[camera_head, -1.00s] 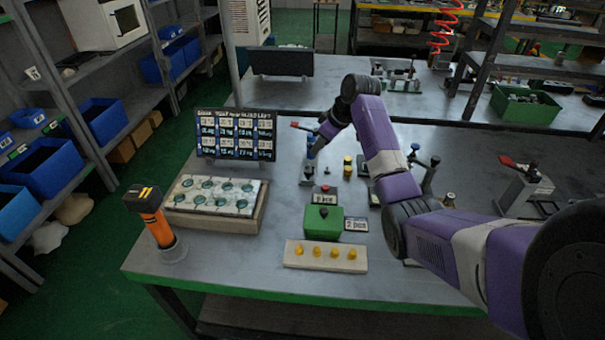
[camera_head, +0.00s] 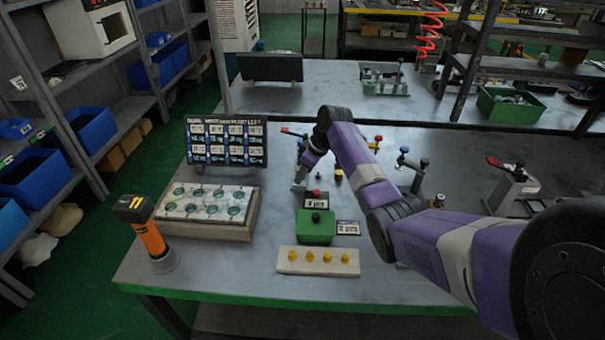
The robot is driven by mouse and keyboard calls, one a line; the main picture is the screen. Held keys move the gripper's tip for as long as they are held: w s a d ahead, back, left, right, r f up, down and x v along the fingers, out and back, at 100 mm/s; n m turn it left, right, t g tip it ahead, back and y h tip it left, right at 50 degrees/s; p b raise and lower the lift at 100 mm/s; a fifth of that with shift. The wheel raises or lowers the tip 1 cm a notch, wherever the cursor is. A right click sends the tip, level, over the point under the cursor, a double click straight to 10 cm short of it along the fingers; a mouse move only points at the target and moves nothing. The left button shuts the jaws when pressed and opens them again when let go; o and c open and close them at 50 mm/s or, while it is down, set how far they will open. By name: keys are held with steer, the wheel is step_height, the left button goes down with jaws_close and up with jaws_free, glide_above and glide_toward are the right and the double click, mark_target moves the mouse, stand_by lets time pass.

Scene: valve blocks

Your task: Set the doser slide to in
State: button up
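My gripper (camera_head: 299,182) is low over the bench, just left of and behind a small block with a red knob (camera_head: 316,193). It is small and partly merged with the fittings, so I cannot tell if its fingers are open or touching anything. A green block with a black knob (camera_head: 316,229) stands in front of the red-knobbed block, with a label plate (camera_head: 347,228) at its right. No part is readable as the doser slide, so I cannot tell which fitting it is or its position.
A pale strip with several yellow pegs (camera_head: 318,261) lies at the front. A tray with green-ringed round spots (camera_head: 246,229), a sign board (camera_head: 226,142) and an orange post (camera_head: 150,239) stand left. Blue-knobbed (camera_head: 404,150) and red-handled (camera_head: 494,162) fittings stand right.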

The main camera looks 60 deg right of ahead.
jaws_close()
stand_by(1.4)
